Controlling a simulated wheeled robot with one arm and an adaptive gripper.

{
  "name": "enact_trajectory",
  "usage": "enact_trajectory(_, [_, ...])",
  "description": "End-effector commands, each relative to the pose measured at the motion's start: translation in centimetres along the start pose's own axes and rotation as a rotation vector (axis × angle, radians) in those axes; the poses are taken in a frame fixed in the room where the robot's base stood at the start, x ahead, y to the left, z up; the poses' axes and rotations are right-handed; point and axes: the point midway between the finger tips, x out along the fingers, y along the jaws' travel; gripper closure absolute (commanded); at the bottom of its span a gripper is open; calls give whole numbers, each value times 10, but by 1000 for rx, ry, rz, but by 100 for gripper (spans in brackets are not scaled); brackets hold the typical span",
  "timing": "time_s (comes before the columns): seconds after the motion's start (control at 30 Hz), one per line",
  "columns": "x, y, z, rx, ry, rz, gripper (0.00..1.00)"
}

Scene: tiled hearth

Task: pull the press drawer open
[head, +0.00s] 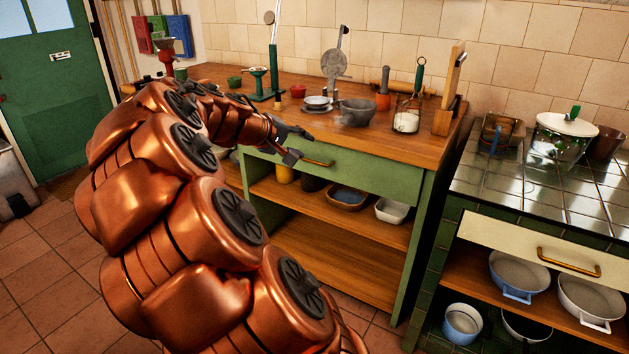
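A green drawer front (372,174) sits under the wooden top of the green press (412,240). It looks shut, flush with the frame. Its brass bar handle (317,162) shows just right of my gripper. My gripper (301,146) is at the end of my copper arm, in front of the left part of the drawer. Its dark fingers are spread apart, and I see nothing between them. The tips are close to the handle's left end; I cannot tell whether they touch it. My arm hides the left side of the press.
The press top (385,133) holds a grey mortar (356,112), a wire-handled jar (407,119) and several other utensils. Bowls stand on its shelf (285,193). At right, a tiled counter (545,180) has a cream drawer (513,243) with pans below. Tiled floor (45,270) is clear at left.

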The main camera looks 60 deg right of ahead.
Motion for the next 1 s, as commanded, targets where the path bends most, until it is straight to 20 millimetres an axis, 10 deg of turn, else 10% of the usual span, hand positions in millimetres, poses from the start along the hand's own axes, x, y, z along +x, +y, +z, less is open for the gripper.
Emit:
enact_trajectory(0.5, [202, -84, -109, -262, 175, 303, 63])
enact_trajectory(1.0, [250, -113, -133, -328, 237, 319, 63])
